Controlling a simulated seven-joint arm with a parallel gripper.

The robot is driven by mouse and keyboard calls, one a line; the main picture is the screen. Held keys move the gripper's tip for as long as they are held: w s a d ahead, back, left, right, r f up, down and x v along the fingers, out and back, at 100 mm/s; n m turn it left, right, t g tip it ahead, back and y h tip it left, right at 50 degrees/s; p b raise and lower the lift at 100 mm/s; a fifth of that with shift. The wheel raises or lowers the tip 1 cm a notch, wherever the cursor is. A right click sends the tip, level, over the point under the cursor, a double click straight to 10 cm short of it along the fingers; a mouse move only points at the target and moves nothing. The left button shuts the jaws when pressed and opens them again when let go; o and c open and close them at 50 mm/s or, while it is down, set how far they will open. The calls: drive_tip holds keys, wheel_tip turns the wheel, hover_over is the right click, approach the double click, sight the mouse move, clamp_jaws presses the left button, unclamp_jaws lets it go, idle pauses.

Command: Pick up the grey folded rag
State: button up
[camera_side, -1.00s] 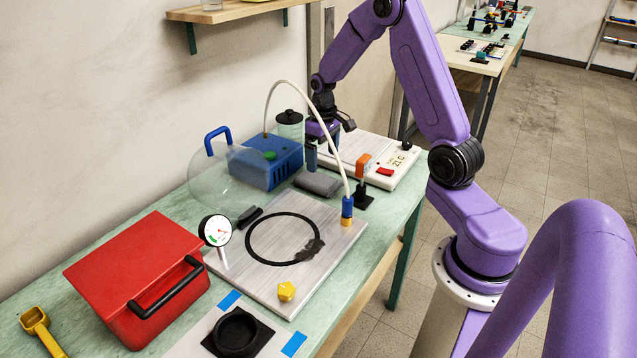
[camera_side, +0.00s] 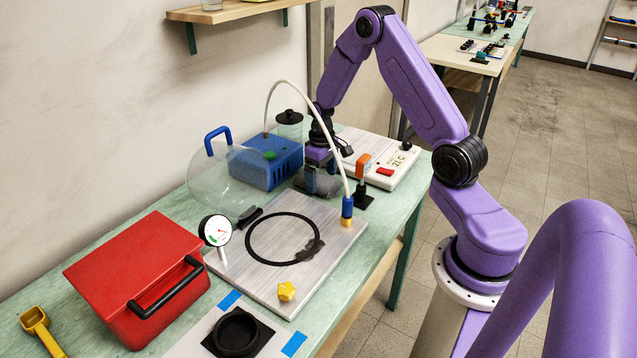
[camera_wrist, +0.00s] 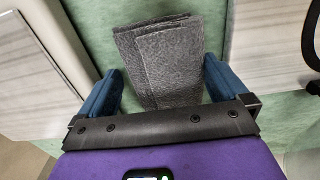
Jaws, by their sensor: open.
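The grey folded rag (camera_wrist: 170,62) lies flat on the green bench top in the wrist view. In the side view the rag (camera_side: 318,184) is mostly hidden behind my gripper (camera_side: 320,186). In the wrist view my gripper (camera_wrist: 160,92) is open, with one blue finger on each side of the rag's near part. Whether the fingertips touch the bench cannot be told.
A blue box (camera_side: 270,166) and a clear dome (camera_side: 222,180) stand left of my gripper. A white hotplate-like unit (camera_side: 380,160) is behind right. A pale board (camera_side: 290,262) with a black ring lies in front. A white hose (camera_side: 320,98) arches close by.

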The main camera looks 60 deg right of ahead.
sight(321, 178)
drive_tip(key=c, duration=0.8)
wheel_tip(321, 178, up, 21)
drive_tip(key=s+a+n, duration=0.5)
drive_tip(key=s+a, duration=0.2)
drive_tip(key=a, duration=0.6)
drive_tip(key=s+a+n, duration=0.4)
drive_tip(key=s+a, duration=0.2)
drive_tip(key=a, duration=0.7)
drive_tip(key=f, duration=1.3)
drive_tip(key=shift+d+f, duration=0.15)
drive_tip(key=shift+d, duration=0.15)
